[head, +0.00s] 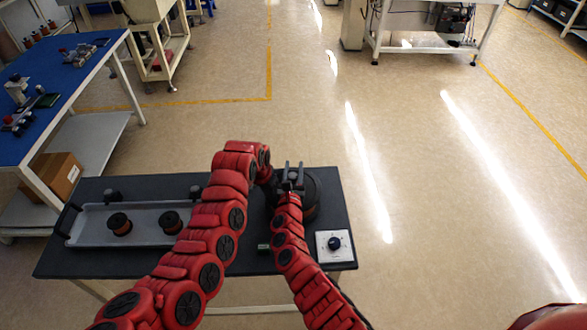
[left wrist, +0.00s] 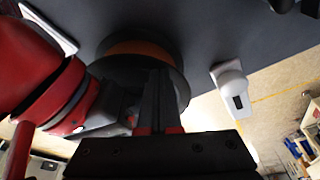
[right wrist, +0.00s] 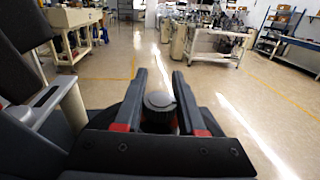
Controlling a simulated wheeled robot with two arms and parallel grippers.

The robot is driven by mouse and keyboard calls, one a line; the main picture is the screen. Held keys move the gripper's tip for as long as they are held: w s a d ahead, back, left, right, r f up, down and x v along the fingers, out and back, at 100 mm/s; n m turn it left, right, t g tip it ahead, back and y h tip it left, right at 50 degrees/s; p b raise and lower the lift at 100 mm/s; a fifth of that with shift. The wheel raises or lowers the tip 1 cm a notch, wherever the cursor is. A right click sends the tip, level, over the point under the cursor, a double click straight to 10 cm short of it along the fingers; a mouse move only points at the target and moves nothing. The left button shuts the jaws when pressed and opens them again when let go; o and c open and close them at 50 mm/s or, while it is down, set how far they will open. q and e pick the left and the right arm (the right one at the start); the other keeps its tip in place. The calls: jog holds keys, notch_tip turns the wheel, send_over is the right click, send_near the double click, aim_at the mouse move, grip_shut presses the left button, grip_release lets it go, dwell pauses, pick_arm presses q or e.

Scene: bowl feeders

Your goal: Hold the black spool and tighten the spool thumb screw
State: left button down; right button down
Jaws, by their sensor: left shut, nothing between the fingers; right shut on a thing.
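The large black spool (head: 318,195) stands at the right back of the dark table, partly hidden by my arms. In the left wrist view the black spool (left wrist: 180,75) shows its orange-brown winding. My left gripper (left wrist: 162,75) is shut and empty, its fingers close in front of the spool; I cannot tell if they touch it. In the head view its fingers are hard to make out. My right gripper (head: 293,174) is above the spool. In the right wrist view its fingers are shut on the dark, round spool thumb screw (right wrist: 159,101).
A grey tray (head: 145,238) with two small copper-coloured spools (head: 119,224) lies on the table's left. A white plate with a black knob (head: 334,244) sits at the right front corner. A blue-topped bench (head: 60,85) stands left. Floor to the right is clear.

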jog(key=shift+d+r, duration=0.1)
jog(key=shift+r, duration=0.1)
dwell(0.4)
jog(key=c, duration=0.8)
grip_release()
jog(key=o, duration=0.3)
jog(key=shift+w+f, duration=0.1)
jog(key=s, duration=0.4)
jog(key=s+a, duration=0.1)
jog(key=s, duration=0.7)
jog(key=shift+a, duration=0.4)
